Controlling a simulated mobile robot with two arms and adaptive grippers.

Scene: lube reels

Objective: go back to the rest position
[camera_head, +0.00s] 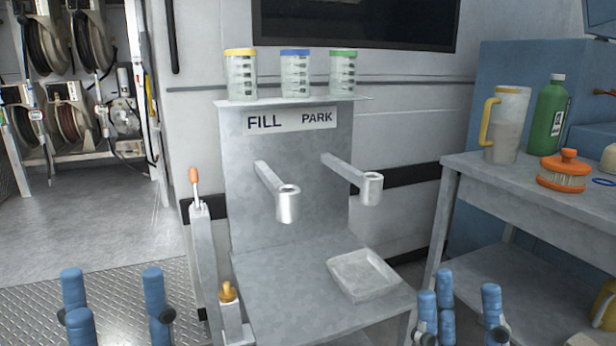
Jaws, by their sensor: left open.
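My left gripper (115,305) is at the bottom left, its blue fingers pointing up and spread apart with nothing between them. It is over the tread-plate floor in the picture, left of the metal stand. My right gripper (464,312) is at the bottom right, in front of the gap between the stand and the side table. Its blue fingers are also apart, with nothing seen between them. Both grippers are cut off by the lower edge, so their bases are hidden.
A grey stand (290,190) marked FILL and PARK has two protruding nozzle holders, a shallow tray (363,275) and several jars on top. An orange-tipped lever (195,190) stands beside it. A workbench (545,210) with a jug and bottle is at right; hose reels are at far left.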

